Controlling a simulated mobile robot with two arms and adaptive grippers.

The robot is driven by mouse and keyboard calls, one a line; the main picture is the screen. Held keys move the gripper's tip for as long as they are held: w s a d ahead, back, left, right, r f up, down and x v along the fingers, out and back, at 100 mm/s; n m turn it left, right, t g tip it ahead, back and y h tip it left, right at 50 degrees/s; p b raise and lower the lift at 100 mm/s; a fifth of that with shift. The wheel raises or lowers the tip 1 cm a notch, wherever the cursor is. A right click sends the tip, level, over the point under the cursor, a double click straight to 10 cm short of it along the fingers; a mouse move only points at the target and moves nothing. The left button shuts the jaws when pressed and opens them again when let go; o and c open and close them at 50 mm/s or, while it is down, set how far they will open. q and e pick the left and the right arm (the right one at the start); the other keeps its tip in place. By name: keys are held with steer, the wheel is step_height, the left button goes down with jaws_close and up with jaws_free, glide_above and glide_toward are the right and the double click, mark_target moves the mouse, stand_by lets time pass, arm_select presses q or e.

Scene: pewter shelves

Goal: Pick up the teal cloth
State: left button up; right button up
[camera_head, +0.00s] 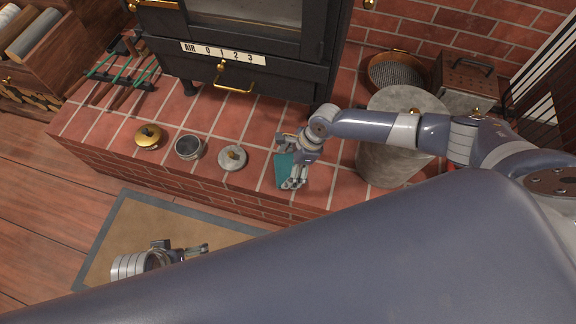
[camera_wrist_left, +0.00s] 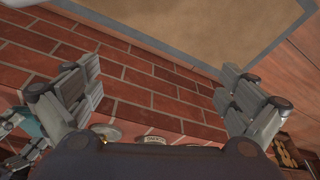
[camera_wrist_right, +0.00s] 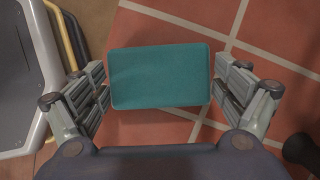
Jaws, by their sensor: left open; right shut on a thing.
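The teal cloth (camera_head: 284,172) is a flat folded rectangle at the front edge of the brick hearth, partly hidden by my right gripper (camera_head: 290,163). In the right wrist view the cloth (camera_wrist_right: 160,76) lies between the two fingers of my right gripper (camera_wrist_right: 160,88), which touch its left and right ends. I cannot tell whether it rests on the bricks or is slightly above them. My left gripper (camera_head: 196,250) is open and empty, low in front of the hearth above the mat. The left wrist view shows its fingers (camera_wrist_left: 155,85) wide apart.
A grey lidded pot (camera_head: 232,157), an open tin (camera_head: 189,147) and a brass lidded pot (camera_head: 148,136) stand left of the cloth. A grey bucket (camera_head: 385,160) stands close on the right. The black stove (camera_head: 250,60) is behind. A tan mat (camera_head: 150,225) covers the floor.

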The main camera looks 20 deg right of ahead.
mark_target(284, 178)
step_height(284, 178, up, 3)
steer(key=shift+f+p, duration=0.2)
steer(key=shift+p, duration=0.35)
steer(key=s, duration=0.1)
steer(key=s+a+p, duration=0.1)
steer(key=s, duration=0.1)
steer(key=shift+s+r, duration=0.1)
steer(key=shift+s, duration=0.05)
arm_select(q)
steer(key=s+f+p, duration=0.1)
steer(key=s+f, duration=0.2)
steer(key=f, duration=0.6)
steer(key=s+f+g+p, duration=0.1)
steer(key=s+f, duration=0.3)
steer(key=f, duration=0.5)
steer(key=shift+a+f+p, duration=0.25)
steer(key=shift+a+p, duration=0.15)
steer(key=shift+p, duration=0.4)
arm_select(e)
steer(key=s+a, duration=0.3)
steer(key=s, duration=0.9)
steer(key=shift+a+r, duration=0.3)
steer(key=shift+r, duration=0.15)
arm_select(q)
steer(key=shift+s, duration=0.1)
